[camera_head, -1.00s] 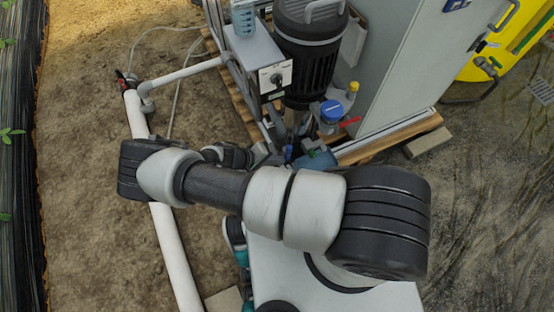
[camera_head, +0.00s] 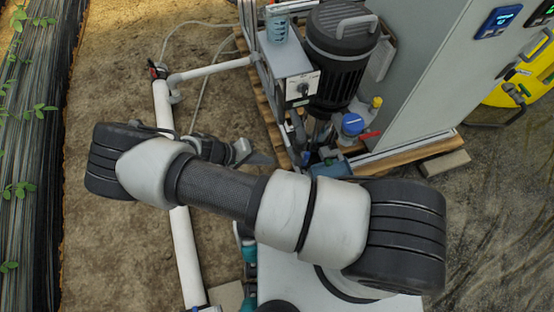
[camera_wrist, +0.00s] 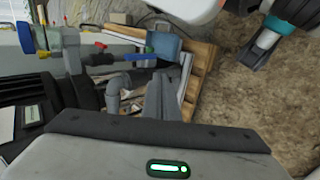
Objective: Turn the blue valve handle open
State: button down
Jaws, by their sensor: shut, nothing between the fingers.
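The blue valve handle (camera_wrist: 140,57) shows in the wrist view as a short blue lever on the dark pipework, beyond my fingertips. In the head view a small blue piece (camera_head: 306,157) by the pipes at the skid's foot looks like the same handle. My gripper (camera_wrist: 160,80) is shut and empty, its dark fingers together. In the head view my gripper (camera_head: 262,159) points right toward the pipework, with a gap between its tips and the blue piece. The handle's exact angle is hard to tell.
A black motor (camera_head: 336,55), a control box (camera_head: 288,72) and a grey cabinet (camera_head: 425,75) rise behind. A white pipe (camera_head: 187,255) runs along the ground at left.

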jog(key=shift+s+a+r, duration=0.1)
jog(key=shift+a+r, duration=0.35)
jog(key=c, duration=2.4)
grip_release()
jog(key=shift+a+r, duration=0.2)
jog(key=o, duration=0.4)
jog(key=shift+d+r, duration=0.1)
jog(key=shift+o, duration=1.4)
jog(key=d+g+y+p, duration=0.1)
jog(key=d+g+y, duration=0.3)
jog(key=d, duration=0.5)
jog(key=shift+r, duration=0.4)
notch_tip(320, 180, up, 7)
jog(key=t+y, duration=0.1)
jog(key=y, duration=0.4)
send_over(306, 158)
jog(key=w+d, duration=0.1)
jog(key=f+b, duration=0.1)
jog(key=f, duration=0.4)
jog(key=f+b, duration=0.2)
jog(key=f, duration=0.4)
jog(key=f+b, duration=0.1)
jog(key=f, duration=0.5)
jog(key=shift+a+f, duration=0.25)
jog(key=shift+a, duration=0.15)
